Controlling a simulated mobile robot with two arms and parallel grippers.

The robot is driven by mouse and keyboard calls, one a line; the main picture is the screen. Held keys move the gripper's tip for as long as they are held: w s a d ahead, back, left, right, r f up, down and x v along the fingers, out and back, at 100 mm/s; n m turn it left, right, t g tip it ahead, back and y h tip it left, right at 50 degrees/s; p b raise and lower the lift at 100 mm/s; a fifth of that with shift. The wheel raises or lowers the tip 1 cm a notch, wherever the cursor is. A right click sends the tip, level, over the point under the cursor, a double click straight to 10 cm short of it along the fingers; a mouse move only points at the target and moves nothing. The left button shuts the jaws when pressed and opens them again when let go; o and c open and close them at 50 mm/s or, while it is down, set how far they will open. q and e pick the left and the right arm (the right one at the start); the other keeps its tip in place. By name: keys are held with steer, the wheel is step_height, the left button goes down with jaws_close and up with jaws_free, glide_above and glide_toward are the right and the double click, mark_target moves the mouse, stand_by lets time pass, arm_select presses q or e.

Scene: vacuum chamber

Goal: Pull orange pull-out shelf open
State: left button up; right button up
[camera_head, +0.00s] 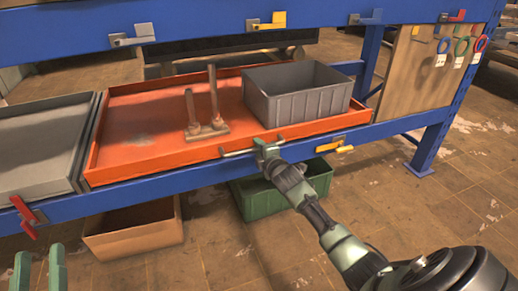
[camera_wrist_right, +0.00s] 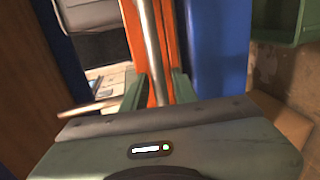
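The orange pull-out shelf (camera_head: 150,165) sits in the blue rack, with a thin metal bar handle (camera_head: 236,153) along its front. My right gripper (camera_head: 266,146) is at the right part of this handle. In the right wrist view, the handle bar (camera_wrist_right: 150,45) runs between the two green fingers (camera_wrist_right: 157,88), which stand apart with a small gap visible on the left side. The orange shelf front (camera_wrist_right: 135,40) is just beyond. My left gripper (camera_head: 40,270) is open and empty at the lower left, away from the shelf.
The shelf carries a grey crate (camera_head: 290,110) and a stand with two upright posts (camera_head: 207,130). A grey tray (camera_head: 40,140) is to its left. Red (camera_head: 24,216) and yellow (camera_head: 345,149) latches sit on the blue beam. Brown (camera_head: 135,232) and green (camera_head: 255,200) bins are below.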

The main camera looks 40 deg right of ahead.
jaws_close()
stand_by(1.2)
